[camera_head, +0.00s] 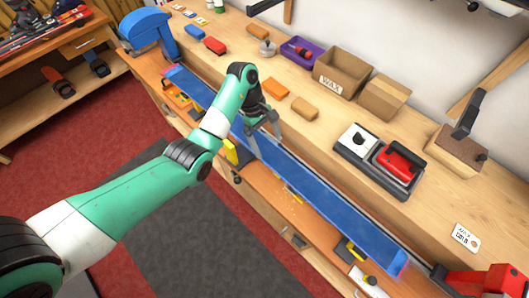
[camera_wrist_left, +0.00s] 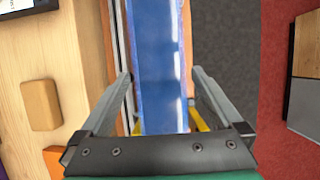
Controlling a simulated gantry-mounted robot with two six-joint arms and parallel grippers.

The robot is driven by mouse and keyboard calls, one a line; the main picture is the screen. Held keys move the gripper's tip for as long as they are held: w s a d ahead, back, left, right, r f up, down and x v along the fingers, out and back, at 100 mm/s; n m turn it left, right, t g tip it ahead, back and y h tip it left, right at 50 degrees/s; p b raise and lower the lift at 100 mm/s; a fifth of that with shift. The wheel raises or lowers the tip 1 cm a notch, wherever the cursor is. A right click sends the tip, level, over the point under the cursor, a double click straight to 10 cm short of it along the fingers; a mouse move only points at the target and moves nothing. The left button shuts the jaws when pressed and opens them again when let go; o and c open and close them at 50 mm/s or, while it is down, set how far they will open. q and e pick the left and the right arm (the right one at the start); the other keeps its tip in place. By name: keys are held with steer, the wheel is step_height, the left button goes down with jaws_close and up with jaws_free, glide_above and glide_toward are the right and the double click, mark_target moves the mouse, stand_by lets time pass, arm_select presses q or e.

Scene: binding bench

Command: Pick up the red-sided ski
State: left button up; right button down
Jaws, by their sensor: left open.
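A long blue ski (camera_head: 335,209) lies along the front of the bench, held on yellow-and-black supports, with pinkish red showing at its ends. It also fills the middle of the left wrist view (camera_wrist_left: 160,60), running away from me. Its side colour is hard to tell. My left gripper (camera_head: 266,142) is over the middle of the ski. In the left wrist view, the fingers (camera_wrist_left: 161,76) stand apart, one on each side of the ski, with gaps beside it. The gripper is open and empty. My right gripper is not in view.
A wax box (camera_head: 340,72), a plain cardboard box (camera_head: 384,97), a red-handled iron (camera_head: 400,163) and coloured blocks stand behind the ski. A blue object (camera_head: 147,28) is at the far end. A red clamp (camera_head: 490,282) is near the right end.

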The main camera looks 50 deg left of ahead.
mark_target(273, 157)
arm_select(q)
steer(key=b+x, duration=0.1)
steer(key=x, duration=0.4)
steer(key=shift+s, duration=0.1)
steer(key=shift+w+b+x, duration=0.2)
steer(key=shift+b+x, duration=0.25)
steer(key=shift+x, duration=2.65)
steer(key=shift+d+r, duration=0.1)
steer(key=shift+d, duration=0.05)
steer(key=shift+c, duration=0.2)
steer(key=shift+r, duration=0.15)
steer(key=c, duration=1.2)
